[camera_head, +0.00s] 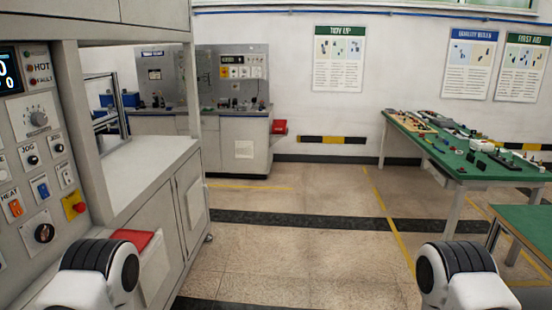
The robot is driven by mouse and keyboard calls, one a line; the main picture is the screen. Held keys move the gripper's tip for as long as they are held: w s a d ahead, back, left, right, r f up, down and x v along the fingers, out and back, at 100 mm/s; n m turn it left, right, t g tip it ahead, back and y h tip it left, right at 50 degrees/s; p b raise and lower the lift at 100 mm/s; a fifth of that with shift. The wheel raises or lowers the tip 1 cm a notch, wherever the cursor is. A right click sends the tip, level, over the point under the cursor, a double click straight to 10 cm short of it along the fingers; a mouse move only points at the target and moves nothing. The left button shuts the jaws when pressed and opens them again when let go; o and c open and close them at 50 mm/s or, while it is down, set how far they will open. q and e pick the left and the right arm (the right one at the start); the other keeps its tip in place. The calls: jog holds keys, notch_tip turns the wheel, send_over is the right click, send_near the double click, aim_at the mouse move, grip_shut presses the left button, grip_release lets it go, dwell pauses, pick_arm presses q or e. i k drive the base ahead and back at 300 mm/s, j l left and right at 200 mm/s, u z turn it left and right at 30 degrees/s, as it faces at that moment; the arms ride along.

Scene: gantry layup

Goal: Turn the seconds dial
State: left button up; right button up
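A grey control panel (40,160) stands close at the left edge. A round silver dial (38,118) with tick marks around it sits on its upper part. Its label is too small to read, so I cannot confirm that it is the seconds dial. A dark display (10,72) with light blue digits, cut off by the picture's edge, is above it. A black rotary knob (44,233) is lower on the panel. Only rounded white and black parts of my two arms show at the bottom, well apart from the dial. Neither gripper is in view.
The panel also has HOT and FAULT lamps (30,74), a JOG knob (30,156), an orange HEAT switch (15,207) and a red button on yellow (74,205). A green-topped table (455,165) stands at right. The floor (300,240) between is clear.

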aim_at(37, 119)
jog(key=u, duration=1.3)
